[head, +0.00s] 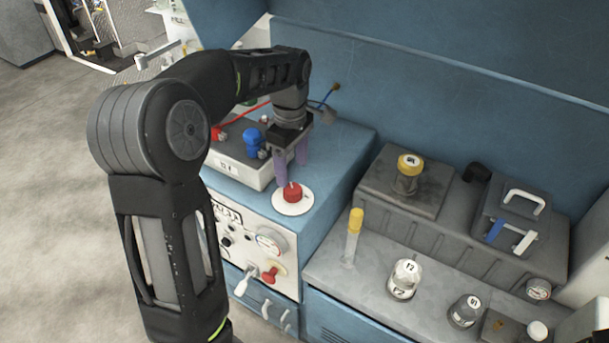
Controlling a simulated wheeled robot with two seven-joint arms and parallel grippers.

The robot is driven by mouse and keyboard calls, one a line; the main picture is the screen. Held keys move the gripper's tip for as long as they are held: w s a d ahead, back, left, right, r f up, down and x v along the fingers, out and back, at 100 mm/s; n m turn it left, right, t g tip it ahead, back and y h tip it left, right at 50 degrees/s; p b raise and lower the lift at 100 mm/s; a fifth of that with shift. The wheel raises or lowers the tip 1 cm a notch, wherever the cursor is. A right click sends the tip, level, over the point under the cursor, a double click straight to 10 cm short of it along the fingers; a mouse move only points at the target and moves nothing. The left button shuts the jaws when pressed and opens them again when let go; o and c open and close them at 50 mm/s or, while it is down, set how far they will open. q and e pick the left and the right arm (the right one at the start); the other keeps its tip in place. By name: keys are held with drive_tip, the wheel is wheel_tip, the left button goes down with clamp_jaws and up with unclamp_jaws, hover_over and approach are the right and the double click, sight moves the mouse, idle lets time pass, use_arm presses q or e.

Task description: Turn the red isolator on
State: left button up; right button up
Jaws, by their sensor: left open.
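A red rotary knob (292,192) sits on a round white plate on the blue cabinet top, near its front edge. It looks like the red isolator; its on or off position cannot be read. My left gripper (291,170) points down just above and behind this knob, with two purple fingers apart and nothing between them. Whether a fingertip touches the knob cannot be told. A second red knob (270,274) is on the cabinet's front panel, below a gauge. My right gripper is not in view.
A grey box with a blue knob (253,139) and a red one stands close behind my left gripper. A white lever (245,281) juts from the front panel. On the grey bench to the right are a yellow-topped tube (353,235) and capped jars (404,278).

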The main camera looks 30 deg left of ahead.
sight(292, 188)
use_arm(q)
drive_tip(key=shift+s+r, duration=0.1)
drive_tip(key=shift+s, duration=0.1)
drive_tip(key=shift+w+f+p, duration=0.1)
drive_tip(key=shift+f+p, duration=0.35)
drive_tip(key=shift+f, duration=3.5)
drive_tip(key=c, duration=1.4)
